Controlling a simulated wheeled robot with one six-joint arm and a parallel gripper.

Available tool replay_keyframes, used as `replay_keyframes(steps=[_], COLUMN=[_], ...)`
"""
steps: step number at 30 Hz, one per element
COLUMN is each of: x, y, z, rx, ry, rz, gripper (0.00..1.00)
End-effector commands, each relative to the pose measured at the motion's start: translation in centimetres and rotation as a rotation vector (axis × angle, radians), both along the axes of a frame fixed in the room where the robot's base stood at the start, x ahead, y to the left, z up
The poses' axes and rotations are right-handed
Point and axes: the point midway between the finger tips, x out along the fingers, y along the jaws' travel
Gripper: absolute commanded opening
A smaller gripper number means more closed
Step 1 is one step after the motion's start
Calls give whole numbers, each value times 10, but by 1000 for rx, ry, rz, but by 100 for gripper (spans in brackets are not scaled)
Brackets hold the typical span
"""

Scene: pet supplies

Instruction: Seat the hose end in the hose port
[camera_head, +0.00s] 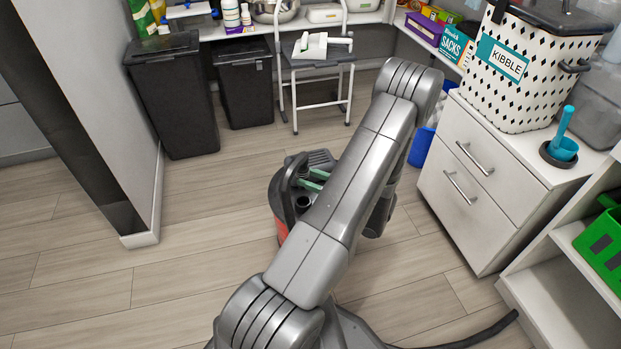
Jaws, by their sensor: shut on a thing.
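A vacuum cleaner with a red lower body and dark top (284,226) stands on the floor in the middle of the head view, partly behind my arm. A dark curved handle rises at its left side. A dark round opening (302,203) shows on its top; I cannot tell for sure that it is the hose port. Two short pale green bars lie above it, beside my arm; I cannot tell what they belong to.
A black hose or cable (470,339) lies on the floor at bottom right. A white drawer cabinet (487,190) with a kibble bin (520,75) stands at right. The floor at left is clear.

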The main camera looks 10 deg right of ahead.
Motion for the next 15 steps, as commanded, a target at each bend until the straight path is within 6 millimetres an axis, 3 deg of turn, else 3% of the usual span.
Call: replay_keyframes(steps=[15], x=[0], y=[0], z=[-47], rx=[1], ry=[1], rz=[0], gripper=[12])
